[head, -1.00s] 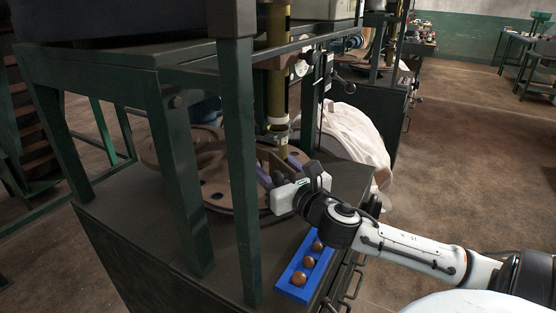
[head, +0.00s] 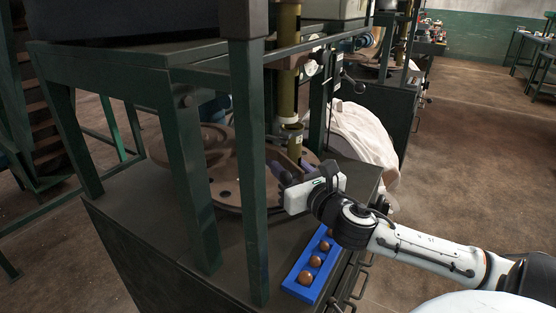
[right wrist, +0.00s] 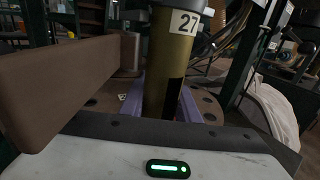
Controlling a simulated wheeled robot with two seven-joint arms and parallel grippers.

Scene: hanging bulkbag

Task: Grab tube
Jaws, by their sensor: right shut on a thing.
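An olive-gold tube (head: 293,140) stands upright above a round brown plate (head: 226,192) on the dark bench, under a longer column. In the right wrist view the tube (right wrist: 170,65) carries a white label reading 27 and stands between purple fingers. My right gripper (head: 292,169) reaches in from the right, between the bench posts. It is shut on the tube near its lower part; the exact contact is partly hidden. My left gripper is in no view.
A green post (head: 249,170) stands just left of my right gripper. A blue tray (head: 307,278) with several brown balls lies on the bench below my wrist. A brown block (right wrist: 60,85) is close on the left in the wrist view. A white sack (head: 362,137) hangs behind.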

